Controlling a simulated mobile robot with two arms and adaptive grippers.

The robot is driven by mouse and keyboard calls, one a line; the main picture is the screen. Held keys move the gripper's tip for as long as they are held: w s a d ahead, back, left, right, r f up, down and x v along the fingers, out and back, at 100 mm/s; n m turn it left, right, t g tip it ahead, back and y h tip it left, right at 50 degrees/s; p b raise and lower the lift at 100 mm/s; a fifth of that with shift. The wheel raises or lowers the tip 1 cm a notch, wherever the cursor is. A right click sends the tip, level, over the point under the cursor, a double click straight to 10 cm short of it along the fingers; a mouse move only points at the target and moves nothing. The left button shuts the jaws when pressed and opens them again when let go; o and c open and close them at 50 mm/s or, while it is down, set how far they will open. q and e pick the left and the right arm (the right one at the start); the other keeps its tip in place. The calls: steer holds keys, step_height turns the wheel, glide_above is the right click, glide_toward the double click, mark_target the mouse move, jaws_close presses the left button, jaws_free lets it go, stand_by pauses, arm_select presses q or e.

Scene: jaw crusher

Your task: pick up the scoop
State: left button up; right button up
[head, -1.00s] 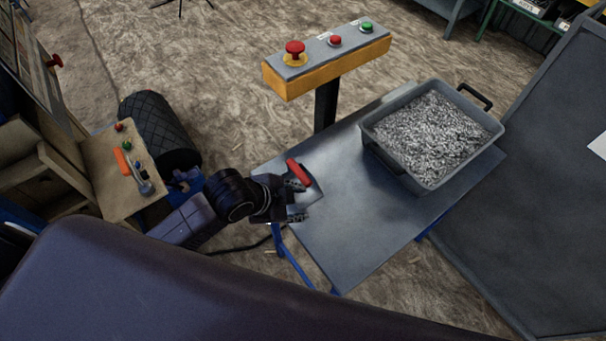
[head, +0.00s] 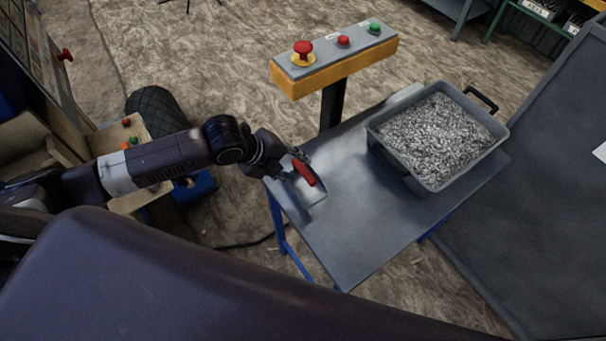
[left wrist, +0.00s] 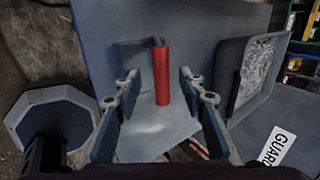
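The scoop has a red handle (head: 304,173) and a grey metal pan (head: 311,194). It lies near the left end of the grey metal table (head: 362,240). My left gripper (head: 284,169) is right by the scoop in the head view. In the left wrist view, the two fingers of the left gripper (left wrist: 155,92) are spread apart, with the red handle (left wrist: 162,76) upright in the picture between them. Clear gaps show on both sides of the handle. My right gripper is not in view.
A grey bin of metal chips (head: 437,186) stands on the table's right part. A yellow control box (head: 336,69) with buttons stands on a post behind the table. A large dark panel (head: 520,230) is at the right. The table's front middle is clear.

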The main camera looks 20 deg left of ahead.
mark_target(300, 168)
arm_select(q)
steer(key=shift+w+d+f, duration=0.15)
steer(key=shift+w+f, duration=0.1)
steer(key=p+x, duration=0.1)
steer(key=x, duration=0.2)
steer(key=shift+w+p, duration=0.1)
steer(key=shift+p, duration=0.2)
steer(key=shift+w+d+f, duration=0.1)
steer(key=shift+w+f, duration=0.15)
steer(key=shift+f, duration=0.25)
steer(key=shift+c, duration=0.4)
steer(key=shift+r, duration=0.1)
jaws_close()
